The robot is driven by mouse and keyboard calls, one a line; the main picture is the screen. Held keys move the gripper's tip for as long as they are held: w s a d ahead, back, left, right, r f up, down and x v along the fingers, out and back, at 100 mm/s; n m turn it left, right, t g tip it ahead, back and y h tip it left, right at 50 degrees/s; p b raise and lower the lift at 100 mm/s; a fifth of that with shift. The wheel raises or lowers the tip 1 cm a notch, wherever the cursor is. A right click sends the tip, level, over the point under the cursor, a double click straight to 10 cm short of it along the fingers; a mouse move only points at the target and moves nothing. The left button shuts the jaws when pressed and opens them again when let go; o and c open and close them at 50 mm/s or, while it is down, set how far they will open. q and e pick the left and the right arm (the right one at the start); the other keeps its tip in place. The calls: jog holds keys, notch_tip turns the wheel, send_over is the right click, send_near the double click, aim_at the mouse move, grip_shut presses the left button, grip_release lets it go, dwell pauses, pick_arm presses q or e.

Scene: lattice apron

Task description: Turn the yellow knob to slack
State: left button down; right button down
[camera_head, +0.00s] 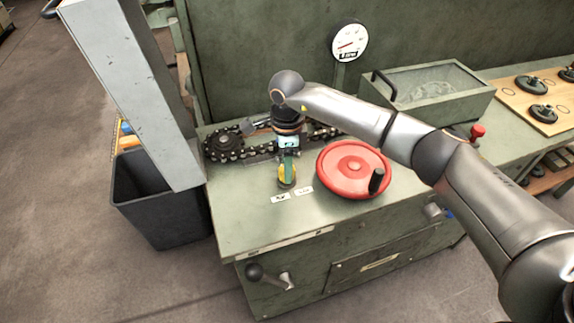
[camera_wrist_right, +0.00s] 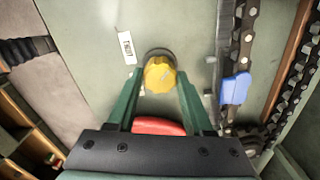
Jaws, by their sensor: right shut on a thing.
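The yellow knob (camera_head: 281,177) sits on the green bench top near its front left, left of the red handwheel. It also shows in the right wrist view (camera_wrist_right: 160,76), round and yellow on a dark base. My right gripper (camera_head: 288,172) points down over it. In the wrist view its green fingers (camera_wrist_right: 159,84) stand on either side of the knob, shut on it. Two small white labels (camera_head: 280,198) lie in front of the knob; one shows in the wrist view (camera_wrist_right: 127,47), its lettering too small to read surely. My left gripper is out of view.
The red handwheel (camera_head: 352,168) with a black handle stands close right of the knob. A chain on a sprocket (camera_head: 224,146) runs behind it. A dial gauge (camera_head: 349,42) stands at the back. A glass-topped box (camera_head: 428,90) is at the right. A dark bin (camera_head: 160,208) is at the left.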

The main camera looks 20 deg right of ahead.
jog(key=m, duration=0.3)
jog(key=shift+m, duration=0.3)
jog(key=m, duration=0.3)
jog(key=shift+m, duration=0.3)
jog(key=m, duration=0.4)
jog(key=shift+m+p, duration=0.3)
jog(key=shift+p, duration=0.05)
jog(key=m, duration=0.2)
jog(key=shift+m, duration=0.4)
jog(key=m+p, duration=0.2)
jog(key=m, duration=0.3)
jog(key=shift+r, duration=0.1)
jog(key=m+p, duration=0.2)
jog(key=m, duration=0.4)
jog(key=shift+m, duration=0.4)
jog(key=shift+c, duration=1.4)
grip_release()
